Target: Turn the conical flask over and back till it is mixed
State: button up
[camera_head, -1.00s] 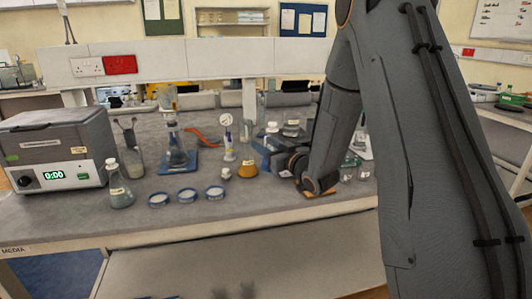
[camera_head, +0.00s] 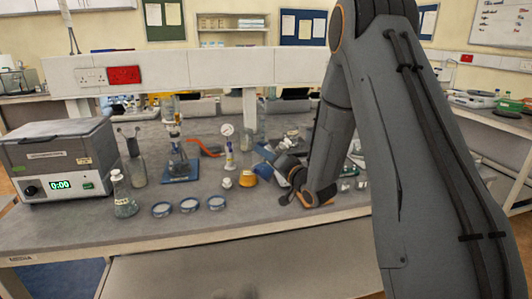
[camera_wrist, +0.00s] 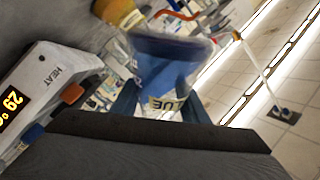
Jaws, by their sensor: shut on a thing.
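My gripper (camera_wrist: 158,108) is shut on a conical flask (camera_wrist: 165,65) holding blue liquid. The flask's label, partly hidden by the gripper, reads something like "BLUE". In the head view my gripper (camera_head: 287,166) is above the right half of the bench, largely hidden by my arm. The blue flask (camera_head: 265,152) shows small there, leaning over to the left. Its mouth and cap are not clear, and the wrist view is blurred, so I cannot tell how evenly the liquid is mixed.
An amber conical flask (camera_head: 248,177) stands just left of my gripper. Three blue-rimmed dishes (camera_head: 189,206) and a capped flask (camera_head: 124,197) sit further left, near a grey machine (camera_head: 60,160). A heater with a display (camera_wrist: 45,85) is close in the wrist view.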

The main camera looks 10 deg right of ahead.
jog(key=n+b, duration=0.5)
jog(key=n, duration=0.5)
jog(key=shift+a, duration=0.1)
dwell(2.3)
dwell(0.4)
